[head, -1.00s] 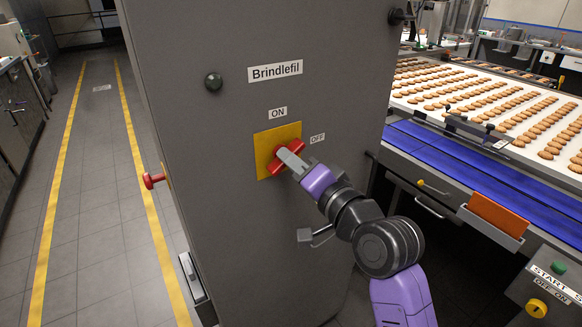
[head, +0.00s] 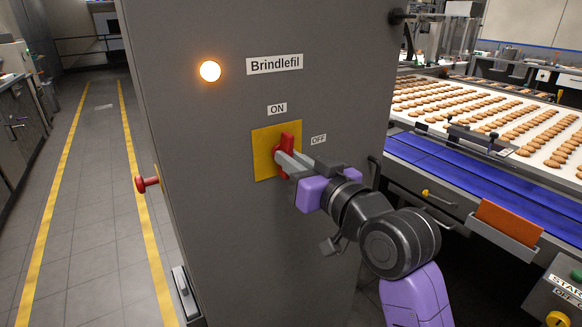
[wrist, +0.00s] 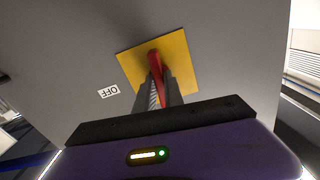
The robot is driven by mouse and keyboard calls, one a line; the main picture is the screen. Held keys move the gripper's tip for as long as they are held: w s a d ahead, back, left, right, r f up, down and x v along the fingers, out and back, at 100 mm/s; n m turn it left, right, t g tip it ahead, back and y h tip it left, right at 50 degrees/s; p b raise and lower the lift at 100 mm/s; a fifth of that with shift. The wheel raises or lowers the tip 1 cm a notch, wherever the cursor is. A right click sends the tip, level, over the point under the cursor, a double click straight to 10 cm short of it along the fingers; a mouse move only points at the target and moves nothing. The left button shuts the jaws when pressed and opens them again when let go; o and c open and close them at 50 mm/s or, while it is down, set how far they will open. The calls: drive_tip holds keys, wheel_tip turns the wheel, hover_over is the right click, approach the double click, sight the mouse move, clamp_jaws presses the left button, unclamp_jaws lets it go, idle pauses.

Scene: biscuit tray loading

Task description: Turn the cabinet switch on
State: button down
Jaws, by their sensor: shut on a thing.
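The red cabinet switch (head: 286,147) sits on a yellow plate (head: 263,153) on the grey cabinet (head: 220,200). Its handle stands close to upright, toward the ON label (head: 277,109) above it. The OFF label (head: 318,139) is to the right. The round lamp (head: 210,71) at the upper left glows warm white. My gripper (head: 281,160) is shut on the red handle. In the wrist view the red handle (wrist: 156,65) shows between the two fingers (wrist: 157,88), in front of the yellow plate (wrist: 185,60). The fingers hide part of the handle.
A red knob (head: 147,184) sticks out of the cabinet's left side. The aisle (head: 85,220) on the left is clear.

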drive_tip(key=shift+f+n+b, duration=0.1)
drive_tip(key=shift+n+b, duration=0.2)
drive_tip(key=shift+n, duration=0.3)
drive_tip(key=c, duration=1.4)
unclamp_jaws()
drive_tip(key=shift+c, duration=0.2)
drive_tip(key=v, duration=0.7)
drive_tip(key=shift+s+d+b, duration=0.25)
drive_tip(key=shift+s+b, duration=0.05)
drive_tip(key=shift+b, duration=0.05)
